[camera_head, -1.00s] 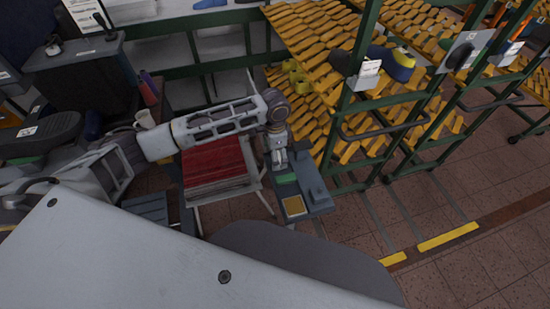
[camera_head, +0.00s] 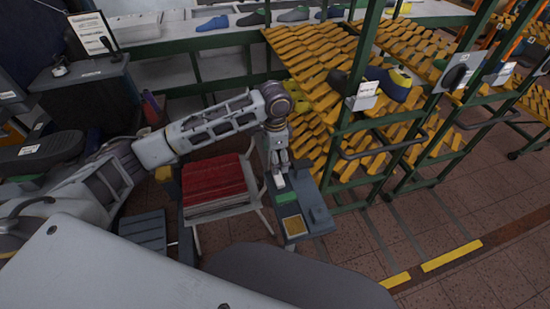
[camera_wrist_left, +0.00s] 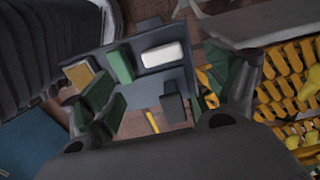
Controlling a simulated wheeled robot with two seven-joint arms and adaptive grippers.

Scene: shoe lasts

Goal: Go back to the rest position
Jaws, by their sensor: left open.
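My left arm comes in from the left in the head view, and its gripper (camera_head: 279,176) points down over the far end of a small grey stand. In the left wrist view, the fingers of the left gripper (camera_wrist_left: 165,98) are spread apart with nothing held between them. The grey stand (camera_head: 316,207) carries a green block (camera_head: 287,197) and a yellow pad (camera_head: 292,226). A white block (camera_wrist_left: 163,57) lies on the stand beside the green block (camera_wrist_left: 120,66) in the left wrist view. My right gripper is not in view.
A green-framed rack (camera_head: 343,130) with yellow slatted shelves and a few shoe lasts (camera_head: 391,84) stands right of the gripper. A red-topped seat (camera_head: 214,185) is left of the stand. A dark cabinet (camera_head: 85,90) is at the left. Open tiled floor (camera_head: 440,215) lies to the right.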

